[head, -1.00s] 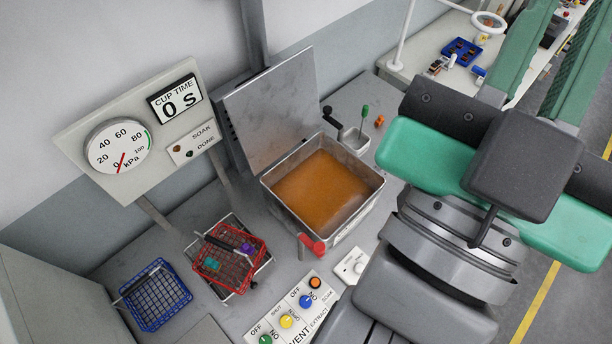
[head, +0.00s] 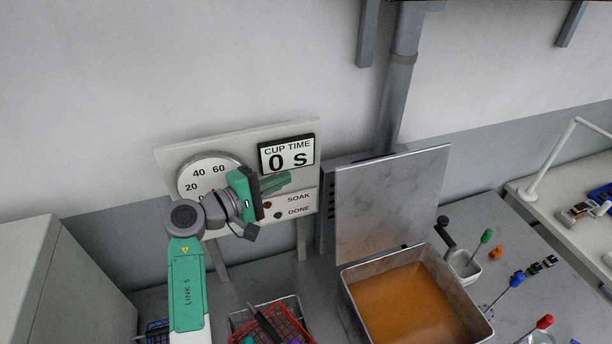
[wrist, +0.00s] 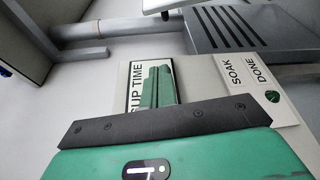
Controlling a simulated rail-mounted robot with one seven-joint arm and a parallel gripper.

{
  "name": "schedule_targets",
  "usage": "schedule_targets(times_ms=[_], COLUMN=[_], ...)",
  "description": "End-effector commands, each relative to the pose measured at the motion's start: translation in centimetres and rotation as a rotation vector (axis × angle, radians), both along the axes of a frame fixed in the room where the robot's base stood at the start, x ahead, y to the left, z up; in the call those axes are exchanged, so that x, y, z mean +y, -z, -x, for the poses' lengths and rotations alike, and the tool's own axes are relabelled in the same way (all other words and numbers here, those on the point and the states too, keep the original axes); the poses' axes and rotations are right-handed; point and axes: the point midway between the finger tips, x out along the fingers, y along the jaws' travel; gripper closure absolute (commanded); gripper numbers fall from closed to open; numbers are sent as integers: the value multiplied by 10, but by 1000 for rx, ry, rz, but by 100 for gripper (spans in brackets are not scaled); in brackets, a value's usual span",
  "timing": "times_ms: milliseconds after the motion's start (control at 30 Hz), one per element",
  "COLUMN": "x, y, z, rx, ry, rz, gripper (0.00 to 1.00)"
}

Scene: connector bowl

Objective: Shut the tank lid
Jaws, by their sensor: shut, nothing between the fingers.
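The tank (head: 386,264) is an open metal box with orange-brown liquid in it, at the lower right of the head view. Its lid (head: 385,205) is a flat grey metal plate standing upright at the tank's back edge, so the tank is open. My gripper (head: 284,180) is shut and empty, raised in front of the gauge panel. It is left of the lid and apart from it, with its fingers pointing right towards the lid's side. In the wrist view the green fingers (wrist: 158,70) lie together in front of the panel's display.
The gauge panel (head: 235,150) with its cup time display stands behind my gripper. A red basket (head: 285,325) sits left of the tank. A black-handled crank (head: 446,230) and a small cup (head: 464,266) are right of the lid. A grey pipe (head: 400,90) rises behind.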

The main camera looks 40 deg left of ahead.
Motion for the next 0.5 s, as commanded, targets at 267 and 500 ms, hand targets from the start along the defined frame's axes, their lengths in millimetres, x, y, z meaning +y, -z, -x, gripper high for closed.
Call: schedule_targets(times_ms=[267,500], x=[-6,-15], y=[-2,1], z=[-25,-72], rx=[0,0], ry=[3,3], rz=[-3,-5], gripper=[100,100])
